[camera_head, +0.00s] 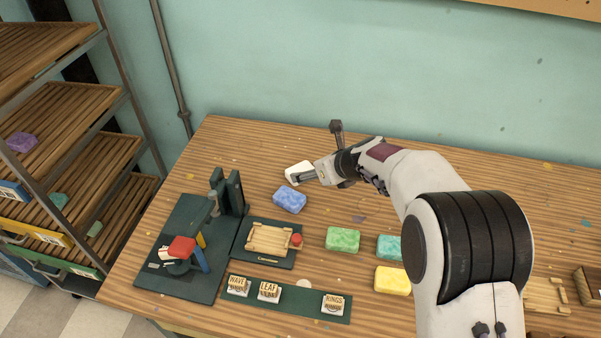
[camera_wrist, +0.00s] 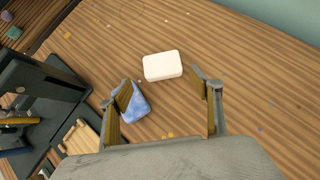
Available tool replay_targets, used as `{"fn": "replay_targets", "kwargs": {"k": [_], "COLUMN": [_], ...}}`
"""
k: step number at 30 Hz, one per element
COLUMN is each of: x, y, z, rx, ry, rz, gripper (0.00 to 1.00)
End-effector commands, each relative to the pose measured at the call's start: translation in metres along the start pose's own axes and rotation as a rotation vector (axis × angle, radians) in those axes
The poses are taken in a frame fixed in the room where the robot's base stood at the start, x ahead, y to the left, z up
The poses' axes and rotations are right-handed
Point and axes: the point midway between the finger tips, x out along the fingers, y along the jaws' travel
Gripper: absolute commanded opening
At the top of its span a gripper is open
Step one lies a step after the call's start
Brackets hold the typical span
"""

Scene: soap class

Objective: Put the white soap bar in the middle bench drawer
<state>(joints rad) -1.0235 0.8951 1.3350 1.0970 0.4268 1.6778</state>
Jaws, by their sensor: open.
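The white soap bar (camera_head: 296,168) lies flat on the wooden bench (camera_head: 480,165), toward its back and near the wall. My gripper (camera_head: 306,177) is low over the bench at the bar's near right side in the head view. In the wrist view, my gripper (camera_wrist: 163,92) is open, with its two fingers apart and nothing held. The white bar (camera_wrist: 163,65) shows just beyond the fingertips, between their lines. Part of the bar is hidden by a finger in the head view. I cannot make out the middle bench drawer in either view.
A blue soap (camera_head: 290,199) lies close by, beside the left finger in the wrist view. Green (camera_head: 342,239), teal (camera_head: 388,246) and yellow (camera_head: 393,280) soaps lie nearer. A dark press (camera_head: 228,195) and stamps stand left. A shelf rack (camera_head: 75,105) is beyond the bench.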

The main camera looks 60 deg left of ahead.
Motion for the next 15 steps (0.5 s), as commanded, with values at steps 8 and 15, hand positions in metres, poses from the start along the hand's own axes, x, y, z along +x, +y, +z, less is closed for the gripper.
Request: {"fn": "replay_targets", "kwargs": {"k": [8, 15], "x": [0.009, 0.023], "y": [0.0, 0.0], "z": [-0.001, -0.001], "rx": [-0.001, -0.001], "ry": [0.001, 0.001], "rz": [0.001, 0.0], "gripper": [0.64, 0.64]}}
